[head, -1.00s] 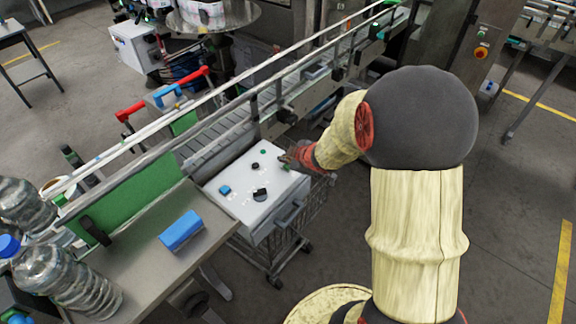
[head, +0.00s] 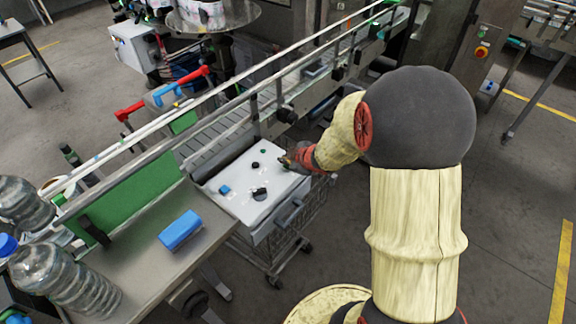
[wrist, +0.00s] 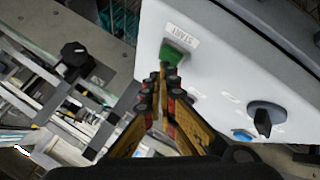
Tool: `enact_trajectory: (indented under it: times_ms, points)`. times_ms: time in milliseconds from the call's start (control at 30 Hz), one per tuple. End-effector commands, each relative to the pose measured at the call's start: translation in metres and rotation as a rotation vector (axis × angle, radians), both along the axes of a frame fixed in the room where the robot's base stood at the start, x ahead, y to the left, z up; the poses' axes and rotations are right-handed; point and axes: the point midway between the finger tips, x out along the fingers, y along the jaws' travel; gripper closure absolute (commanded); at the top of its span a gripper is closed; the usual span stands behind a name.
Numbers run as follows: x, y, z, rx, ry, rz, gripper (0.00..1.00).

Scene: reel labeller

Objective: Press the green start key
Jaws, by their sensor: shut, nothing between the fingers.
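The green start key (wrist: 177,53) is on the white face of the control box, under a small START label (wrist: 181,36) in the wrist view. My gripper (wrist: 163,70) is shut and empty. Its fingertips overlap the key's near edge in the wrist view; I cannot tell whether they touch it or whether the key is pushed in.
The box also carries a black selector knob (wrist: 265,116) and a blue button (wrist: 242,135). A conveyor (head: 215,135) with rails runs behind the box. A table with a blue block (head: 180,230) and clear bottles (head: 65,283) stands to the left.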

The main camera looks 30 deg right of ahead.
Motion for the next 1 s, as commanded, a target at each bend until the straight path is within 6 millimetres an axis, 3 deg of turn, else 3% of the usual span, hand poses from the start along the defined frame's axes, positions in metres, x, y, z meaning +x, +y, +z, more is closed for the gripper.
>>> enact_trajectory:
  times_ms: [1000]
  points:
    - [0.0000,-0.0001,-0.0077,0.001,0.000,-0.001,1.00]
